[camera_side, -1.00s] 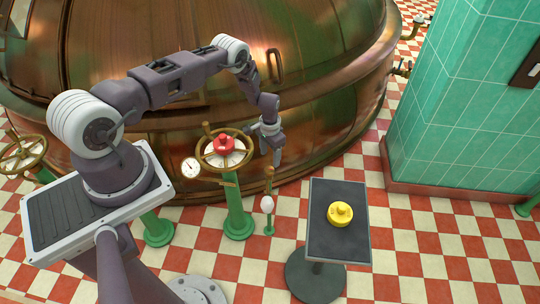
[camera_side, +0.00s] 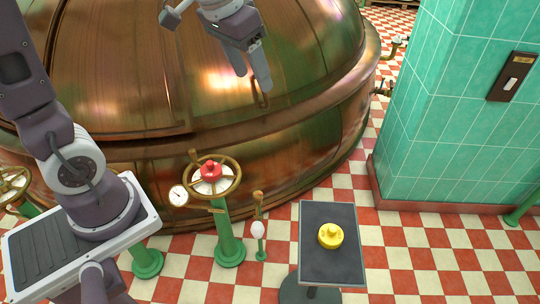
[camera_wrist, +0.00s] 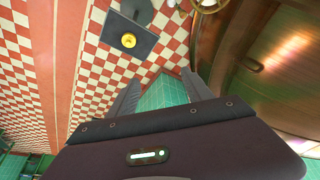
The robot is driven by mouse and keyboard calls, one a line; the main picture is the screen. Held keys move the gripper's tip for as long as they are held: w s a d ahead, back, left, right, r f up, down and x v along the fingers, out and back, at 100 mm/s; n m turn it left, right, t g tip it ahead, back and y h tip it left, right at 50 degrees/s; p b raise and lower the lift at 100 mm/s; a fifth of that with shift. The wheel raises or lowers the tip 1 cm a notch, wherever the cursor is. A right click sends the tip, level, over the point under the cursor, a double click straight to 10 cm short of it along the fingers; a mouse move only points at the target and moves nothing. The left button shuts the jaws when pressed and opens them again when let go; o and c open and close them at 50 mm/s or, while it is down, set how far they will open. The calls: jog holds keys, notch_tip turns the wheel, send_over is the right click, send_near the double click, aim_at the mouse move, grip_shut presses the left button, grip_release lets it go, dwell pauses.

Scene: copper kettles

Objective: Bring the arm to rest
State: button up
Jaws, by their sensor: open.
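My gripper (camera_side: 252,80) is high up in front of the copper kettle (camera_side: 290,110) in the side view. Its two fingers are apart and point down, with nothing between them. In the wrist view the open fingers of my gripper (camera_wrist: 159,80) show above the dark palm, with green tiles behind them. The gripper is well above the valve handwheel (camera_side: 215,187) and clear of it. My arm's middle links run out of the top of the side view.
A yellow weight-like piece (camera_side: 330,236) sits on a black-topped stand (camera_side: 342,268); it also shows in the wrist view (camera_wrist: 128,40). A red knob (camera_side: 210,170) is at the handwheel's centre. A green-tiled pillar (camera_side: 440,120) stands right. A gauge (camera_side: 178,195) is left of the wheel.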

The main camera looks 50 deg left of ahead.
jog(key=s+d+t, duration=0.1)
jog(key=s+d, duration=0.2)
jog(key=s, duration=1.5)
jog(key=shift+r+t, duration=0.3)
jog(key=shift+r, duration=0.15)
